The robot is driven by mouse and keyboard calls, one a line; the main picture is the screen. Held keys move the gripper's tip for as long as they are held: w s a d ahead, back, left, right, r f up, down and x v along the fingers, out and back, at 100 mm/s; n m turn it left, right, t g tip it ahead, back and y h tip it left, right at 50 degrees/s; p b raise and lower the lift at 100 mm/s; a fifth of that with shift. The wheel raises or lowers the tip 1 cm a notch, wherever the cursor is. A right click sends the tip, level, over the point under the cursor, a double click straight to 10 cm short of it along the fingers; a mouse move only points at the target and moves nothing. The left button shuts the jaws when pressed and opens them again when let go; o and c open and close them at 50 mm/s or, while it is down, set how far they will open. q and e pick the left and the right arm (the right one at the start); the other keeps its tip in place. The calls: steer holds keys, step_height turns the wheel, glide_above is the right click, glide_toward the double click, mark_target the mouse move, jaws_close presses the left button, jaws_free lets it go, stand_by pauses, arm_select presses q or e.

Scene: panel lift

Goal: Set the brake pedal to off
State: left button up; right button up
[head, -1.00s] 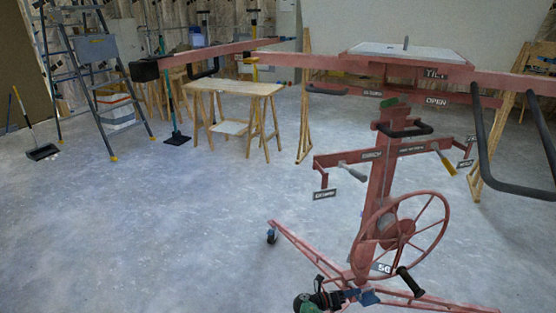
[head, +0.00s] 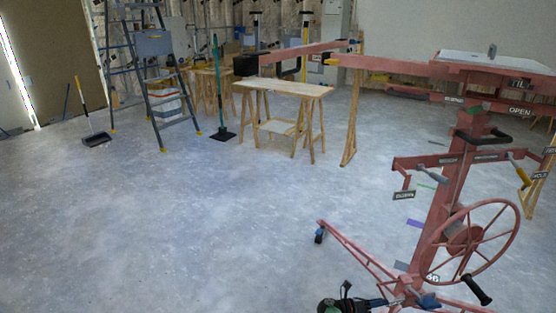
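The red panel lift (head: 447,200) stands at the right, with a spoked wheel (head: 490,222) and splayed legs. Low at its base is a small blue part (head: 428,300), possibly the brake pedal; its setting is too small to tell. My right gripper (head: 390,303) comes in at the bottom edge, dark with a green-ringed wrist, close to the left of the blue part. Whether it touches is unclear, and its fingers are too small to read. My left gripper is not in view.
A black crank handle (head: 477,290) hangs from the wheel. A wooden sawhorse table (head: 284,88), a stepladder (head: 160,85) and a dustpan (head: 95,139) stand farther back. The floor at the left is clear.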

steer(key=w+a+r+m+t+y, duration=0.1)
steer(key=a+r+m+y, duration=1.1)
steer(key=m, duration=1.3)
steer(key=s+a+r+m+t+y+p, duration=0.1)
steer(key=s+a+r+y, duration=0.3)
steer(key=s, duration=0.3)
steer(key=s+a+r+m+t+y, duration=0.1)
steer(key=s+a+r+y, duration=0.1)
steer(key=s+a+r, duration=0.45)
steer(key=s+y, duration=0.2)
steer(key=s, duration=1.5)
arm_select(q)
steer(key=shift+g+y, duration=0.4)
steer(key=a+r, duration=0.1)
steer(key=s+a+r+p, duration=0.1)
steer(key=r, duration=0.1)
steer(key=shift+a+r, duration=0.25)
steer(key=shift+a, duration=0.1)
arm_select(e)
steer(key=s+f+g, duration=0.3)
steer(key=s+f, duration=0.4)
steer(key=s, duration=0.7)
steer(key=shift+a+f+g, duration=0.15)
steer(key=shift+f+g, duration=0.05)
steer(key=shift+g, duration=0.1)
